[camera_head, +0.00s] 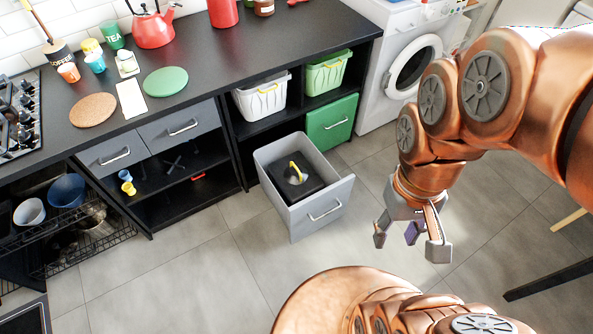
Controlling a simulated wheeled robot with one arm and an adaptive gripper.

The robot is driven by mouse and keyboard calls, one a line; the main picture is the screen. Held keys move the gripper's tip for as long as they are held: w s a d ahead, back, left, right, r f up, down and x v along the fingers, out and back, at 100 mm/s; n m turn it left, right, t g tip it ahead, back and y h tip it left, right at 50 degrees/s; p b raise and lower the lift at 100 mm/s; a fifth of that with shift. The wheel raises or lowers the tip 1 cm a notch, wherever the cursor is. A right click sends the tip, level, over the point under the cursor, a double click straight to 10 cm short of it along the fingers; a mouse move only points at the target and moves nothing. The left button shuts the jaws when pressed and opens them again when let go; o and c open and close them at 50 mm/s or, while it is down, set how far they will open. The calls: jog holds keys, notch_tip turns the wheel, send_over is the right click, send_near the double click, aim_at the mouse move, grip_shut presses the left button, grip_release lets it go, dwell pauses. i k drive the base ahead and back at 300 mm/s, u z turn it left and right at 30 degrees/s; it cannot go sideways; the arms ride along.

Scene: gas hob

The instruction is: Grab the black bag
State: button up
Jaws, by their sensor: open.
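A black, flat-topped item (282,187) that may be the black bag lies inside the open grey drawer (304,221). A yellow curved piece (295,170) stands up on it, over a pale spot. I cannot tell whether this piece is a handle or a separate thing. The drawer's walls hide the lower part of the black item. My gripper (409,243) hangs to the right of the drawer, over the floor. Its fingers are spread and empty, pointing down, and it touches nothing that I can see.
The black counter (215,50) runs behind the drawer, with a red kettle (153,28) and coasters on it. White (262,98) and green (327,73) baskets sit in shelves below. A washing machine (402,70) stands at the back right. The tiled floor around the drawer is mostly clear.

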aim_at(295, 179)
jog(key=u, duration=0.6)
jog(key=i, duration=0.85)
jog(key=u, duration=0.9)
